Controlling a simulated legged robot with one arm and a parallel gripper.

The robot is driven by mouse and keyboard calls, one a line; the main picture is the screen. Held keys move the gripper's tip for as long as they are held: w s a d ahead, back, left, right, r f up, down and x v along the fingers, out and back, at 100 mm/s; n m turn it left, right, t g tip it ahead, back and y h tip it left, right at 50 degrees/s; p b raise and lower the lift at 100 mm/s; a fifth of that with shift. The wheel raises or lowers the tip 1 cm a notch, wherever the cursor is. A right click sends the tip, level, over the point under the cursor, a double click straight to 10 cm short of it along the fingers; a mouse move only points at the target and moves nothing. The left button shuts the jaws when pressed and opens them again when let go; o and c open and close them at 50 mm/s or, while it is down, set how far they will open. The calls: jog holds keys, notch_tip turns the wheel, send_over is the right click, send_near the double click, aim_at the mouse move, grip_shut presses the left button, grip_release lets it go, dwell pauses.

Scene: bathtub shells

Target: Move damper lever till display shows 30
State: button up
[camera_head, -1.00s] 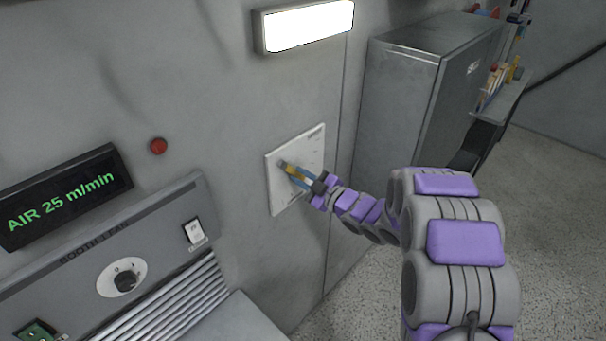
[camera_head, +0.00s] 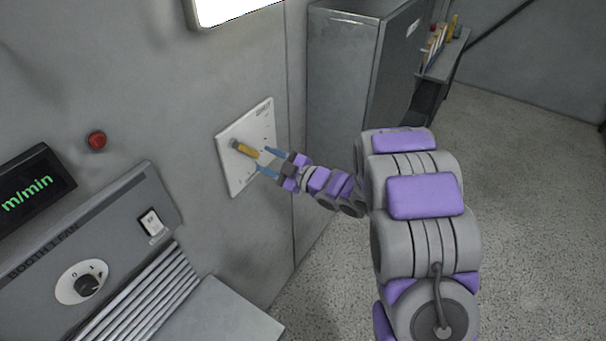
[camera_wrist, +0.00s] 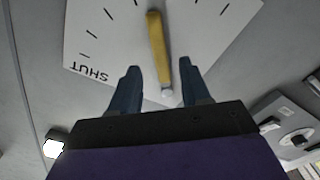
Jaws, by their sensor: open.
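The damper lever (camera_head: 245,149) has a yellow handle and sits on a white plate (camera_head: 233,178) on the grey wall. In the wrist view the yellow lever (camera_wrist: 157,45) stands between the lines of my two fingers, and the plate (camera_wrist: 100,35) shows tick marks and the word SHUT upside down.
A booth fan panel (camera_head: 100,245) with a round knob (camera_head: 87,286) and a white switch (camera_head: 152,222) is at lower left. A red button (camera_head: 97,140) is on the wall. A grey cabinet (camera_head: 340,75) stands behind my arm. Floor at right is clear.

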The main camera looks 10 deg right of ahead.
jog(key=v, duration=1.2)
jog(key=shift+s+d+p, duration=0.25)
jog(key=shift+d+p, duration=0.05)
jog(key=shift+p, duration=0.15)
jog(key=shift+f, duration=0.1)
